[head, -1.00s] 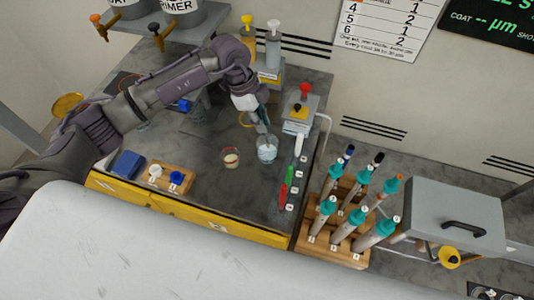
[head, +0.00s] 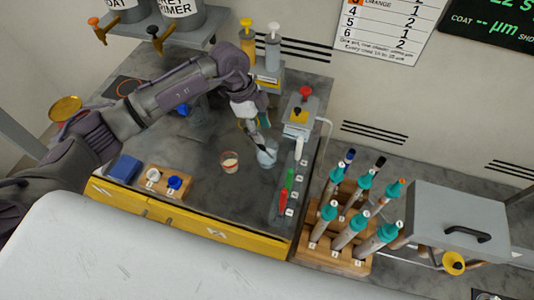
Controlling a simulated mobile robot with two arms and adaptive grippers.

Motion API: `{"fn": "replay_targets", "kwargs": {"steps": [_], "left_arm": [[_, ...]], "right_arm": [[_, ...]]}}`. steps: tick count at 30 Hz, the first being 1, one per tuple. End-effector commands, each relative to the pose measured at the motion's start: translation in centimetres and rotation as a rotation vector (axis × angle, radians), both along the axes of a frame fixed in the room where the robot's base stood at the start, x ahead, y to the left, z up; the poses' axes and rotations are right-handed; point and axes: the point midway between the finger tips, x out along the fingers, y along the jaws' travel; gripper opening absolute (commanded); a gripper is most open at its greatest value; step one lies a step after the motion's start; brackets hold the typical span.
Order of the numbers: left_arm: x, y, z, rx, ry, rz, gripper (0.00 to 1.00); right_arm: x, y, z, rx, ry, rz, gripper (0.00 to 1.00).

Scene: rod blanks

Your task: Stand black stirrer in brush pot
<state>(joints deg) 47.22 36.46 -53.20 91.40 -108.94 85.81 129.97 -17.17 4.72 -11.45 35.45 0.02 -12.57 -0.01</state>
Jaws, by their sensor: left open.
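The brush pot, seemingly the clear cup (head: 267,156), stands on the dark bench right of the middle. My left gripper (head: 256,132) is open just above and to the left of its rim. A thin dark shape lies between the fingers and the cup. It may be the black stirrer or part of a finger; I cannot tell. The cup's inside is too small and partly covered to read. My right gripper is not in view.
A grey strip (head: 276,218) to the right holds a red and a green stirrer (head: 290,178). A small cup (head: 230,162) stands left of the brush pot. A wooden rack (head: 349,262) with several teal-topped tubes is at the right. A pump box (head: 299,108) stands behind.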

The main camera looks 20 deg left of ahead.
Motion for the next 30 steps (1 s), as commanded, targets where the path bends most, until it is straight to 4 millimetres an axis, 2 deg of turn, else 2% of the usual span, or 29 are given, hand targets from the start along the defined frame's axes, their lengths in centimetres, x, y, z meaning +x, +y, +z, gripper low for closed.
{"fn": "replay_targets", "kwargs": {"steps": [5, 12, 16, 21, 30], "left_arm": [[0.2, 0.9, 2.7, 0.0, -0.007, 0.001, 0.45], [0.3, 2.6, 7.6, 0.001, -0.005, 0.002, 0.45], [0.3, 3.2, 9.6, 0.0, -0.005, 0.002, 0.45], [0.2, 3.6, 10.9, 0.0, -0.002, 0.0, 0.45], [0.2, 3.7, 11.1, 0.0, -0.001, 0.0, 0.45]], "right_arm": [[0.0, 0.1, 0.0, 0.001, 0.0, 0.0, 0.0], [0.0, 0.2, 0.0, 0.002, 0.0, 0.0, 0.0], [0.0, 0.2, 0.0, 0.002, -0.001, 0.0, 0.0], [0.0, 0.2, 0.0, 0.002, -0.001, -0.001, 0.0], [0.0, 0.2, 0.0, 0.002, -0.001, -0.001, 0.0]]}}
